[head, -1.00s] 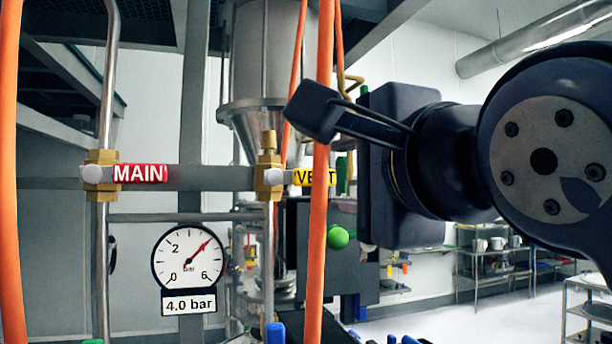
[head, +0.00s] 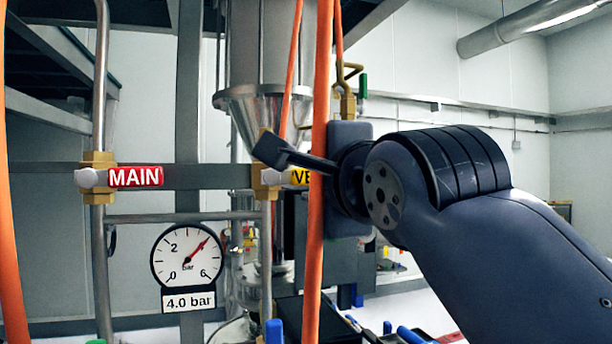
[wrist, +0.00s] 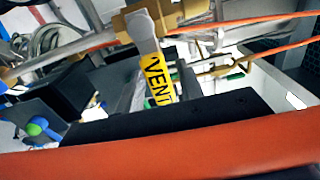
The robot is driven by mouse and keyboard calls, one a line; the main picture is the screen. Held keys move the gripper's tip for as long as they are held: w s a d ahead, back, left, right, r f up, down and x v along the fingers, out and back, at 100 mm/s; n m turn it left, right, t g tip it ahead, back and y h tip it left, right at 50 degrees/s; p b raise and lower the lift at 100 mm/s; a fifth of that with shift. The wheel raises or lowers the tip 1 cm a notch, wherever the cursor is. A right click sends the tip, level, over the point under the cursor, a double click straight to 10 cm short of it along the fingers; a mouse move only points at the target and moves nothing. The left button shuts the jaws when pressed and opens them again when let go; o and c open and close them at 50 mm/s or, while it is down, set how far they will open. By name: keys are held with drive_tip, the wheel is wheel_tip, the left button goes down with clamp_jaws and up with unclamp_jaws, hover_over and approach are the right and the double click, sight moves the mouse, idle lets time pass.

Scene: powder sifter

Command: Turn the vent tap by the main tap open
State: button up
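The vent tap's yellow handle, marked VENT, shows partly in the head view (head: 298,177) and clearly in the wrist view (wrist: 157,78). It points sideways to the right from a brass body (head: 263,180) on a thin vertical pipe. The main tap (head: 135,177), with a red handle marked MAIN, also points right, on the pipe to the left. My gripper (head: 280,154) is a dark shape just above and in front of the vent handle, hiding part of it. I cannot tell whether it touches the handle, or how its fingers stand.
An orange hose (head: 318,250) runs upright beside the vent tap and across my gripper. It fills the bottom of the wrist view (wrist: 180,150). Another orange hose (head: 8,230) hangs at the far left. A gauge (head: 187,255) reads 4.0 bar below the taps.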

clamp_jaws()
drive_tip(key=shift+s, duration=0.1)
idle(0.4)
